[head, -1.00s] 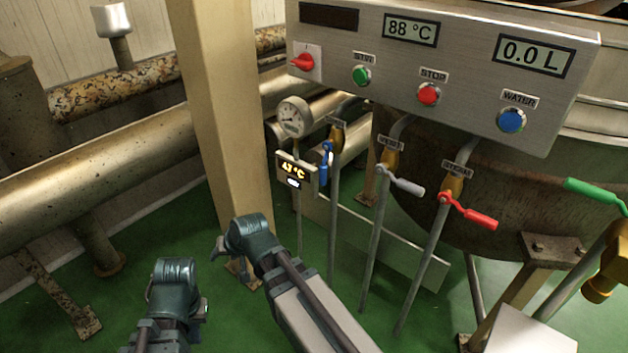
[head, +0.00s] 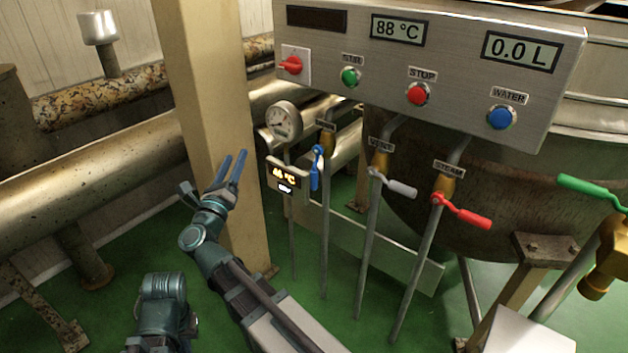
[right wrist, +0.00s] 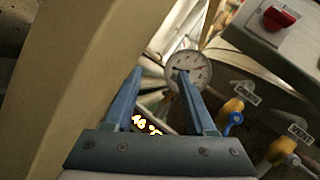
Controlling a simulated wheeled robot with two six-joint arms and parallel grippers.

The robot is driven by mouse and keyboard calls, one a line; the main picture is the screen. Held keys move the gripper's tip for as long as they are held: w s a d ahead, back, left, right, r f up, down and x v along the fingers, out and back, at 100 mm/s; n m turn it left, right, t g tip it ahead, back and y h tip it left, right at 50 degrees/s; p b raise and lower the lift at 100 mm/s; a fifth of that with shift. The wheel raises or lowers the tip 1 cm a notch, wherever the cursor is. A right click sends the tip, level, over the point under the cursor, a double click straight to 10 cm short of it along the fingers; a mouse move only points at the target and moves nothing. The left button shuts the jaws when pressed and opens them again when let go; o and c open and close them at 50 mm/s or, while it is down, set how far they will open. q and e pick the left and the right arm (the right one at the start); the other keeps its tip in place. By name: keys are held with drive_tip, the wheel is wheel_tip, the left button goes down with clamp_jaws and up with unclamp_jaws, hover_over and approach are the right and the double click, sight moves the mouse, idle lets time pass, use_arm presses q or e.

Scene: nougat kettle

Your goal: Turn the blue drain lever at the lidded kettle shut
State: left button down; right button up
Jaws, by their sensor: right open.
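The blue lever (head: 317,168) sits on a brass valve on the leftmost thin pipe under the control panel. Its handle hangs down along the pipe. In the right wrist view the blue lever (right wrist: 232,122) shows small, right of the fingers. The kettle (head: 430,205) stands behind the pipes at the right. My right gripper (head: 233,155) is open and empty, in front of the beige post and left of the lever, apart from it. Its two fingers (right wrist: 158,76) frame the view from the wrist. My left gripper is not in view.
A dial gauge (head: 283,121) and a small temperature display (head: 287,176) stand between my right gripper and the lever. Grey (head: 400,188) and red (head: 463,212) levers are to the right. The beige post (head: 205,100) is close behind my gripper. The control panel (head: 450,75) overhangs the valves.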

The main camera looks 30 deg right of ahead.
drive_tip(key=s+d+f+m+g+h, duration=0.3)
drive_tip(key=s+m+g+h, duration=0.15)
drive_tip(key=m+g, duration=0.9)
drive_tip(key=m, duration=0.1)
approach(311, 182)
drive_tip(key=shift+n+t+y, duration=0.25)
drive_tip(key=shift+y, duration=0.1)
drive_tip(key=d, duration=0.3)
drive_tip(key=w+d, duration=0.1)
drive_tip(key=d, duration=0.3)
drive_tip(key=w+d, duration=0.1)
drive_tip(key=d, duration=0.3)
drive_tip(key=shift+r, duration=0.3)
clamp_jaws()
